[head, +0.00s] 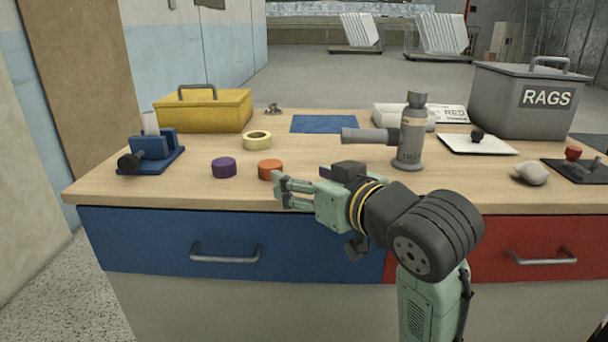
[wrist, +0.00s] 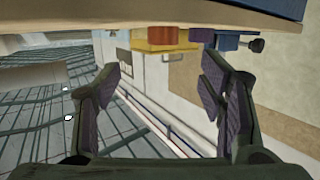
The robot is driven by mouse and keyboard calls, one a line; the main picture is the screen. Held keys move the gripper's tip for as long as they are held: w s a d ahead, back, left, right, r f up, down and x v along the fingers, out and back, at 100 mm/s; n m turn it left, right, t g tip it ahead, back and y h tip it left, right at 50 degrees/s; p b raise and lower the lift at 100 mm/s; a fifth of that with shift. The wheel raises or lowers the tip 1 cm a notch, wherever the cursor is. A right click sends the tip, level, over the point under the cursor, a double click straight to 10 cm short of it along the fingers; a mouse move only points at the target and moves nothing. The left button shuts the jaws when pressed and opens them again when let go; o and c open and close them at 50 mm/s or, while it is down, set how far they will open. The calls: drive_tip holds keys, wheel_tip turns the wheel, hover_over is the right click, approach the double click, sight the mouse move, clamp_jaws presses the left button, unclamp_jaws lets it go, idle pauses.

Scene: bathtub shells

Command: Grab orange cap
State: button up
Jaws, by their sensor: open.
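The orange cap (head: 269,169) stands on the wooden worktop near its front edge, just right of a purple cap (head: 224,168). My gripper (head: 280,190) is open and empty at the front edge. Its fingers point left, just in front of the orange cap and overlapping its right side in the head view. The wrist view looks inverted, with the worktop along the top. There the orange cap (wrist: 162,36) appears small, between and beyond the open fingers of my gripper (wrist: 160,85). The purple cap (wrist: 228,41) is to its right.
A tape roll (head: 257,140) lies behind the caps, and a yellow box (head: 203,110) stands farther back. A blue clamp-like device (head: 153,150) is at the left. A grey tool (head: 410,135) stands right of the gripper. The worktop between the caps and the blue mat (head: 324,124) is mostly clear.

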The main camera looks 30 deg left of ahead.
sight(274, 167)
drive_tip(key=x, duration=1)
drive_tip(key=shift+s+a, duration=0.1)
drive_tip(key=shift+a, duration=0.25)
drive_tip(key=shift+c, duration=0.2)
drive_tip(key=c, duration=0.9)
